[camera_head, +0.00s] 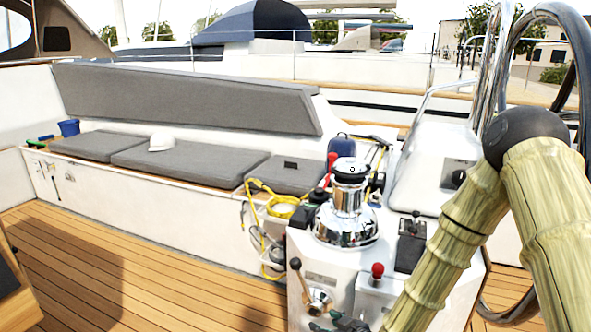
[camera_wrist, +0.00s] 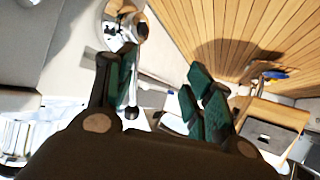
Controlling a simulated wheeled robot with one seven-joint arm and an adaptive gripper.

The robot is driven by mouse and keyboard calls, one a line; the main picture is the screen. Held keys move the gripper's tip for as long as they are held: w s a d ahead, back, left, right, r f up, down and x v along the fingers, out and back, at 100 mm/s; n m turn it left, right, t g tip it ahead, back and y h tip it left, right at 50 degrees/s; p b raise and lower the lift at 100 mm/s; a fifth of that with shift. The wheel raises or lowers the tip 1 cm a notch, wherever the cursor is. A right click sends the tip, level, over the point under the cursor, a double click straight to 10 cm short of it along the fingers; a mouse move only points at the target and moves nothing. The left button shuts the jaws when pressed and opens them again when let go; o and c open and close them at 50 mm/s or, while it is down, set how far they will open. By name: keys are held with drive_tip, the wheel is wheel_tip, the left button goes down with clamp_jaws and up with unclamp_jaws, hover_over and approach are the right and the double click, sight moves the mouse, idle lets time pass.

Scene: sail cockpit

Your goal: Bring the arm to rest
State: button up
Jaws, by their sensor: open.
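My gripper (camera_wrist: 160,78) shows in the wrist view with its two green-padded fingers spread apart and nothing between them. Past the left finger is a chrome lever fitting (camera_wrist: 130,28) on the white console; the picture does not settle whether they touch. In the head view my bamboo-patterned arm (camera_head: 472,218) bends at a dark joint on the right and runs down out of the frame. Dark green bits at the bottom edge, beside the lever, may be my fingers; most of the gripper is hidden there.
The white console carries a chrome winch (camera_head: 347,215), a red-knobbed lever (camera_head: 377,271) and a black-knobbed lever (camera_head: 298,266). A steering wheel (camera_head: 508,60) stands close behind my arm. A cushioned bench (camera_head: 190,160) holds a white cap (camera_head: 162,142). The wooden deck (camera_head: 130,270) at left is clear.

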drive_tip(key=s+d+f+m+g+h, duration=0.1)
drive_tip(key=s+d+f+m+g, duration=0.1)
drive_tip(key=s+f, duration=0.5)
drive_tip(key=s+d+f+m+g+h, duration=0.1)
drive_tip(key=s+d+f+g, duration=0.15)
drive_tip(key=s+f, duration=0.45)
drive_tip(key=s+d+f+m+g+h, duration=0.1)
drive_tip(key=s+d+f+g, duration=0.15)
drive_tip(key=s, duration=0.55)
drive_tip(key=s+d+f+m+g+h, duration=0.1)
drive_tip(key=s+d+f+m+h, duration=0.15)
drive_tip(key=s, duration=0.45)
drive_tip(key=s+d+f+m+g, duration=0.15)
drive_tip(key=s+d, duration=0.25)
drive_tip(key=s, duration=0.4)
wheel_tip(320, 180, up, 13)
drive_tip(key=p, duration=1.3)
drive_tip(key=shift+s+n+g, duration=0.25)
drive_tip(key=shift+n+g, duration=0.05)
drive_tip(key=shift+g, duration=0.05)
